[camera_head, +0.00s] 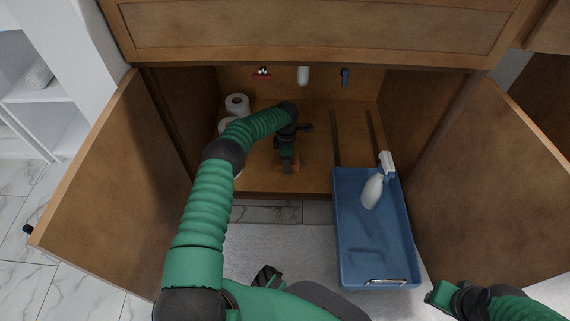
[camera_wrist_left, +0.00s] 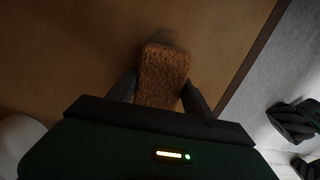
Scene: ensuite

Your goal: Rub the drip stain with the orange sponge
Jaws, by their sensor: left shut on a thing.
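My left gripper (camera_head: 287,172) reaches into the open cabinet and points down at its floor near the front edge. In the left wrist view it (camera_wrist_left: 165,95) is shut on the orange-brown sponge (camera_wrist_left: 163,75), which sits between the two fingers against or just above the wooden floor. Only a sliver of the sponge (camera_head: 293,187) shows in the head view. A faint dark patch (camera_wrist_left: 182,38) lies on the wood just beyond the sponge; it may be the drip stain or a shadow. My right gripper (camera_head: 455,295) is at the lower right, outside the cabinet; its jaws are unclear.
A blue pull-out tray (camera_head: 375,245) extends from the cabinet's right side, with a white spray bottle (camera_head: 376,185) in it. Toilet rolls (camera_head: 237,104) stand at the left inside. Both doors (camera_head: 125,185) (camera_head: 490,185) are open. A white pipe (camera_head: 303,76) hangs at the back.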

